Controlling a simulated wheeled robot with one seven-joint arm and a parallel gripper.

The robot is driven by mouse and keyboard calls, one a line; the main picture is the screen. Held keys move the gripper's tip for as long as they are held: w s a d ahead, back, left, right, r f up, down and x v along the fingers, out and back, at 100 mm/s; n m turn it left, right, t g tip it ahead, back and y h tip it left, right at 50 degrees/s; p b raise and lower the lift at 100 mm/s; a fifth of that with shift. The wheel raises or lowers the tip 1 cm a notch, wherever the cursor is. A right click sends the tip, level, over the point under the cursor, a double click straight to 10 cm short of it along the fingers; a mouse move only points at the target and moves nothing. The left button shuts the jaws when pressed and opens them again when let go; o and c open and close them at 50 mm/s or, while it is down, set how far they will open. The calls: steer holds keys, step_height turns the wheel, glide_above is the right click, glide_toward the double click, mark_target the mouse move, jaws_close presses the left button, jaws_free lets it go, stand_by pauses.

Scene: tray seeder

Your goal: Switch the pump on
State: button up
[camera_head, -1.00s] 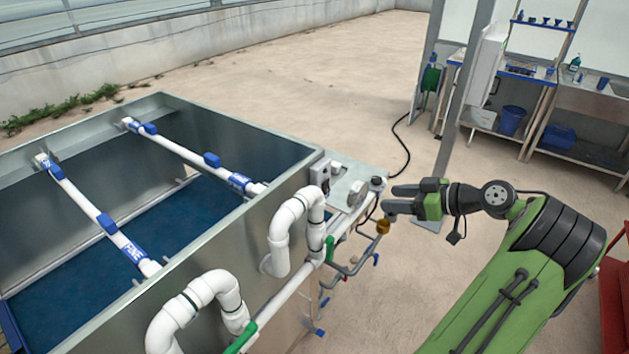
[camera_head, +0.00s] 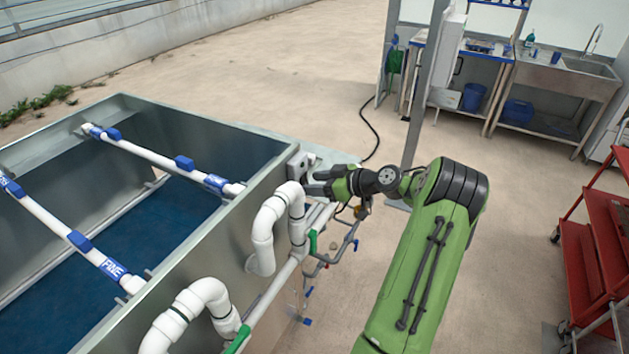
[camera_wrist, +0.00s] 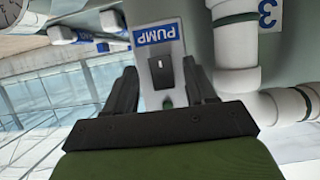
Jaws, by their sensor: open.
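The pump switch (camera_wrist: 162,72) is a black rocker on a pale plate under a blue PUMP label (camera_wrist: 156,34), seen in the wrist view. My gripper (camera_wrist: 160,82) is open, with one dark finger on each side of the switch in that view. Whether the fingers touch the plate cannot be told. The rocker itself is not readable there.
White pipes (camera_head: 265,228) with green-handled valves (camera_head: 313,240) run along the tank's side, close to my gripper. A red cart (camera_head: 590,245) stands at the right. A sink bench (camera_head: 560,85) is at the back. The floor between is clear.

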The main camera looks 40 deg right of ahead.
steer(key=shift+w+a+f, duration=0.15)
steer(key=shift+w+f, duration=0.05)
steer(key=shift+w, duration=0.2)
jaws_close()
steer(key=t+b, duration=0.1)
steer(key=b, duration=0.3)
steer(key=f+t+y+b, duration=0.1)
steer(key=b, duration=0.3)
steer(key=shift+t, duration=0.3)
steer(key=shift+r, duration=0.15)
jaws_free()
